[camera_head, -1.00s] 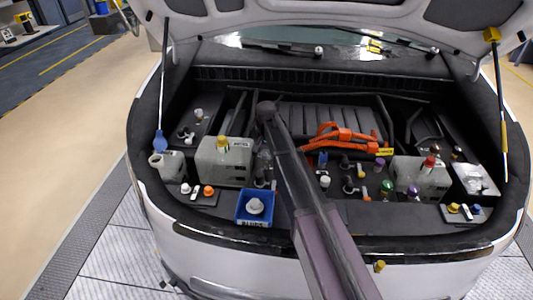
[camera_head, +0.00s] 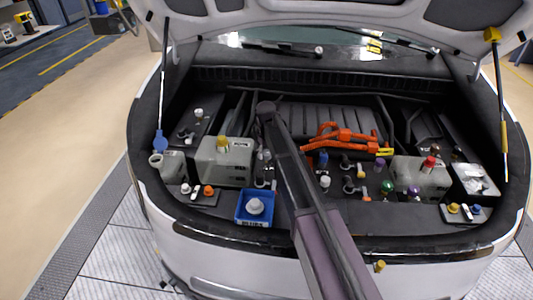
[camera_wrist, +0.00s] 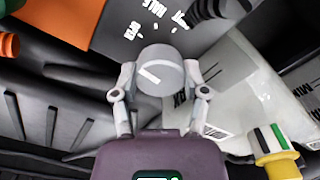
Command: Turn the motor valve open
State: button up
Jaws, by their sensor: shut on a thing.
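A round grey knob (camera_wrist: 160,69) with a white line on its top face is in the middle of the wrist view. I take it for the motor valve's handle; no label on it can be read. In the head view my arm covers much of this area, and the knob cannot be made out clearly there.
A whitish tank with a yellow cap (camera_wrist: 278,163) stands close at the right of the wrist view. In the head view, a blue bin (camera_head: 242,212) and orange cables (camera_head: 343,134) flank my arm.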

jog(key=shift+n, duration=0.6)
jog(key=o, duration=1.1)
jog(key=shift+o, duration=0.2)
jog(key=shift+m, duration=0.3)
